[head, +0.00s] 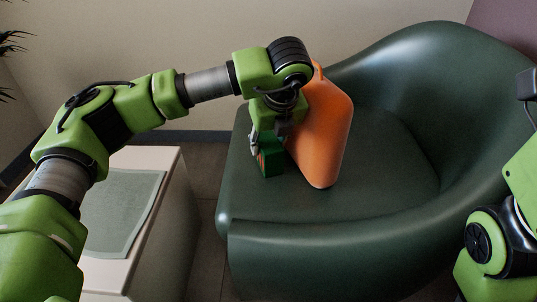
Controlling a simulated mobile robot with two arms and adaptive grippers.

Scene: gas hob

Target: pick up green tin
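The green tin (271,162) is a small, dark green box with a red-orange patch on its side. It stands on the seat of the dark green armchair (390,165), just left of an orange canister. My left gripper (264,150) points down from above at the tin. One finger shows along the tin's left side; the other finger is hidden, so its grip cannot be told. The tin's top is covered by my gripper. My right arm shows at the right edge, but its gripper is out of view.
The tall orange canister (328,140) stands on the seat close against my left gripper's right side. The armchair's curved back and arm surround the seat. A white table (172,172) with a grey-green mat (120,215) is at the left. Free seat lies right of the canister.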

